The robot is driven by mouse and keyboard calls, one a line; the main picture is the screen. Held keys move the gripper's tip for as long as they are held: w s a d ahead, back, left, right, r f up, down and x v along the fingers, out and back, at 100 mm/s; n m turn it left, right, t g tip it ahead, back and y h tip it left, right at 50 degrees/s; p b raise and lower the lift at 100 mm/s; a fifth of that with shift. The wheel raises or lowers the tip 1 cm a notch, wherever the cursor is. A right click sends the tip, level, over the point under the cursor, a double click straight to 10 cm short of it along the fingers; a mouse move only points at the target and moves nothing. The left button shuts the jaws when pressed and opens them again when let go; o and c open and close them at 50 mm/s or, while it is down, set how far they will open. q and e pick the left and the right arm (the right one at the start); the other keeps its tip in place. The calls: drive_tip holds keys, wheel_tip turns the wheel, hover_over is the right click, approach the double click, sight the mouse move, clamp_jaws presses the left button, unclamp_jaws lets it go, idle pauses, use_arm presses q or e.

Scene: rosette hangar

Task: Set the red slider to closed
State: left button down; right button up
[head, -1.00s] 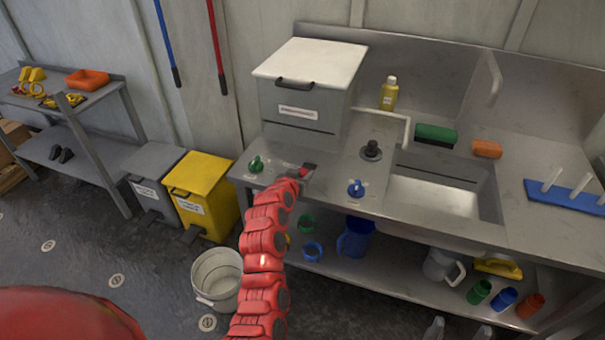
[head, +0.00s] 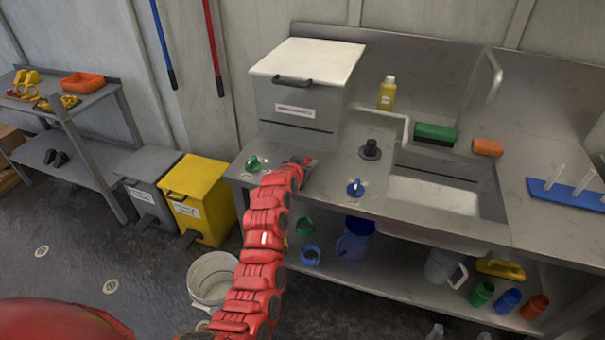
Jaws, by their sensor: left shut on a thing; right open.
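The red slider (head: 312,161) is a small red piece on the metal counter front, between the green knob and the blue knob. It is mostly hidden by my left gripper (head: 301,163), which reaches it at the end of the red arm. The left gripper is shut on the slider, though the fingers are small and partly covered by the wrist. Any marking for the slider's positions is hidden or too small to read. My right gripper is out of view.
The green knob (head: 253,163) is left of the gripper and the blue knob (head: 355,188) is right of it. A grey box with a white lid (head: 308,62) stands behind. A black knob (head: 370,150) and sink (head: 440,190) are to the right.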

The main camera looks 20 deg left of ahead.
use_arm(q)
drive_tip(key=shift+r, duration=0.2)
drive_tip(key=c, duration=0.7)
unclamp_jaws()
drive_tip(key=shift+w, duration=0.1)
drive_tip(key=shift+o, duration=1.3)
drive_tip(key=shift+w+f, duration=0.1)
drive_tip(key=shift+f, duration=0.05)
drive_tip(key=shift+s, duration=0.2)
drive_tip(key=b+v, duration=0.3)
drive_tip(key=v, duration=1.4)
